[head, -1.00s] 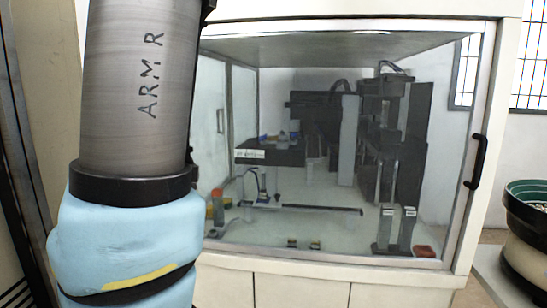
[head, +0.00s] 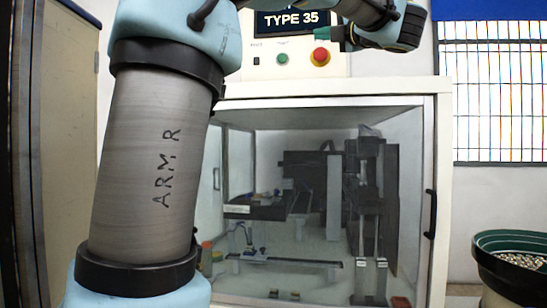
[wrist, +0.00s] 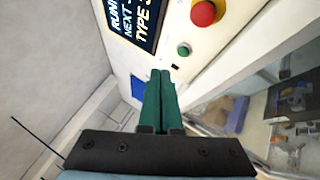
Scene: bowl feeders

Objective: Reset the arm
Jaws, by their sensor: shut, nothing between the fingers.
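My arm stands large at the left of the head view, a grey link marked "ARM R" between pale blue joints, and bends over to the right at the top. My gripper (wrist: 160,74) shows in the wrist view with its two green fingers together and nothing between them. In the head view its green fingers (head: 334,33) are small, near the panel above the cabinet. In the wrist view the fingers point toward the panel, below the green button (wrist: 184,49) in the picture.
The control panel has a red button (head: 321,56) and a "TYPE 35" screen (head: 292,22). Below it is a glass-fronted cabinet (head: 436,110) with machinery inside and a black door handle (head: 431,213). A dark green bowl (head: 487,241) holding small parts stands at the right.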

